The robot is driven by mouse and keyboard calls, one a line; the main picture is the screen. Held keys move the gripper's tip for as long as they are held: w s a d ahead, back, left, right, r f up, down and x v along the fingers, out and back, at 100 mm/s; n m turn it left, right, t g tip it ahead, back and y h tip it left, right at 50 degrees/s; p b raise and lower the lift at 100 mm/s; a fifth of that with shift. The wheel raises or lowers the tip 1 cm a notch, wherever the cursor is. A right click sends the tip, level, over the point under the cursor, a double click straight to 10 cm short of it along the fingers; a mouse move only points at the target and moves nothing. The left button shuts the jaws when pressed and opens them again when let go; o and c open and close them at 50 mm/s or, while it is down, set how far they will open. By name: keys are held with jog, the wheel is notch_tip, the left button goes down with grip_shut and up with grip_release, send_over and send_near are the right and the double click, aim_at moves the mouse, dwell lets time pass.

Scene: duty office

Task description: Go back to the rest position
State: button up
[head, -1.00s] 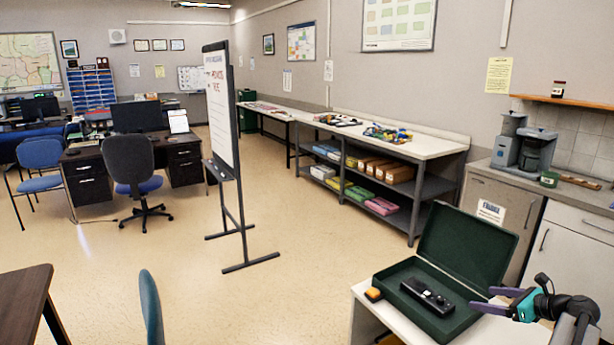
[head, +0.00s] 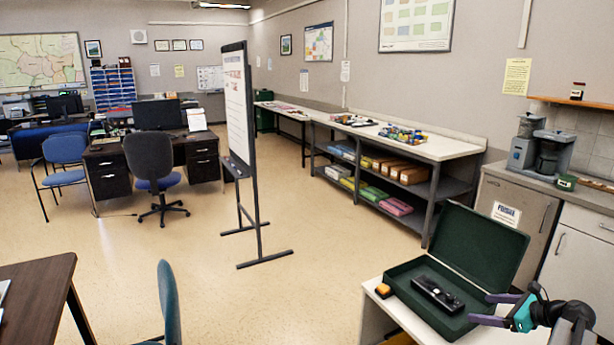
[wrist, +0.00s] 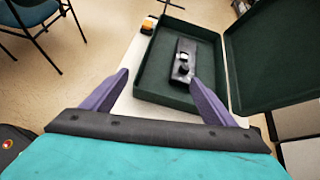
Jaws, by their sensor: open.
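My gripper (head: 490,308) is at the lower right of the head view, in front of the open green case. Its two purple fingers are apart with nothing between them. It also shows in the wrist view (wrist: 158,95), with the case beyond the fingers. The case (head: 405,271) lies open on a white table (head: 372,322), its lid raised. A black device (head: 437,294) lies inside the case, apart from my fingers; it shows too in the wrist view (wrist: 183,62). A small orange and black object (head: 384,290) sits on the table left of the case.
A whiteboard stand (head: 240,120) stands mid-room. A blue chair (head: 168,300) and a dark table (head: 35,300) are at the lower left. A counter with a coffee machine (head: 548,152) is at the right. The floor (head: 300,290) between the stand and the white table is clear.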

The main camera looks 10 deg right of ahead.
jog(key=w+a+f+n+g, duration=0.2)
jog(key=w+a+f+n, duration=0.15)
jog(key=a, duration=0.55)
jog(key=w+a+f+n+g+y, duration=0.15)
jog(key=a+f+n, duration=0.35)
jog(key=a, duration=0.5)
jog(key=w+a+f+n+g+h, duration=0.1)
jog(key=w+a+f+n+g, duration=0.3)
jog(key=a, duration=0.5)
jog(key=s+a+f+n+g+h, duration=0.1)
jog(key=s+a+f+n, duration=0.2)
jog(key=a+n, duration=0.45)
jog(key=s+a+f+n+g+h, duration=0.1)
jog(key=s+a+f+n+h, duration=0.25)
jog(key=a, duration=0.65)
jog(key=s+a+f+n+g, duration=0.15)
jog(key=a+f+n, duration=0.25)
jog(key=a+n, duration=0.45)
jog(key=s+f+g+b, duration=0.5)
jog(key=s+f+b, duration=0.5)
jog(key=s+f, duration=1.6)
jog(key=shift+a+f+m, duration=0.15)
jog(key=shift+f+m, duration=0.25)
jog(key=shift+f, duration=0.55)
